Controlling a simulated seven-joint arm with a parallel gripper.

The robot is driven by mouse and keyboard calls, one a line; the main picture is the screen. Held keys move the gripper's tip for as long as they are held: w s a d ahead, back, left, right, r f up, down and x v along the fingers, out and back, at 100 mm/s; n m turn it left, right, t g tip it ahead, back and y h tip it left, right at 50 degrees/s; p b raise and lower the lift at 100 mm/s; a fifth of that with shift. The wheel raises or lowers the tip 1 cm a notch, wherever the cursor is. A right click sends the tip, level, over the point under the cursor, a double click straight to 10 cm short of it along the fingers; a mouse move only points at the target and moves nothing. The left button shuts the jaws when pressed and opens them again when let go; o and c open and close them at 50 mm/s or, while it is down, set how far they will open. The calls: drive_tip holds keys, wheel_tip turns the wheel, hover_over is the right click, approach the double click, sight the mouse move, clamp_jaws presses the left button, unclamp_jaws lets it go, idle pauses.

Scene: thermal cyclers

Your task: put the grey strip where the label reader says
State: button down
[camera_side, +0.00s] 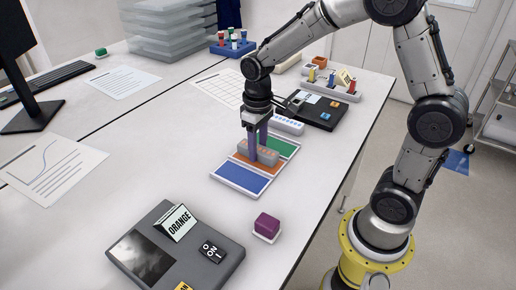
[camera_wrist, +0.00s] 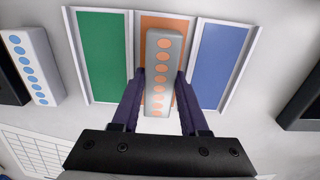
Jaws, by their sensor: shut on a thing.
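The grey strip (camera_side: 268,156) has a row of orange dots and shows lengthwise in the wrist view (camera_wrist: 151,82). My gripper (camera_side: 257,150) is shut on its sides, with purple fingers (camera_wrist: 160,80). The strip is over the orange panel (camera_wrist: 181,24), between the green panel (camera_wrist: 103,55) and the blue panel (camera_wrist: 221,62). I cannot tell whether it touches the panel. The label reader seems to be the grey device (camera_side: 222,262) in front, bearing a tent card (camera_side: 176,222) that reads ORANGE.
A pale strip with blue dots (camera_wrist: 32,65) lies beyond the green panel. A purple block (camera_side: 267,226) stands near the table's right edge. A dark device (camera_side: 318,112) and small racks are farther back. Bare table lies left of the panels.

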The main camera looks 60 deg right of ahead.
sight(258, 148)
drive_tip(key=shift+f, duration=0.3)
drive_tip(key=shift+f, duration=0.1)
drive_tip(key=c, duration=0.7)
unclamp_jaws()
wheel_tip(258, 148, up, 12)
drive_tip(key=s+a+t, duration=0.1)
drive_tip(key=s+t, duration=0.1)
drive_tip(key=s, duration=0.6)
drive_tip(key=s+a+r+t, duration=0.1)
drive_tip(key=s+t, duration=0.2)
drive_tip(key=s, duration=0.6)
drive_tip(key=shift+s+a+t, duration=0.25)
drive_tip(key=shift+s+t, duration=0.05)
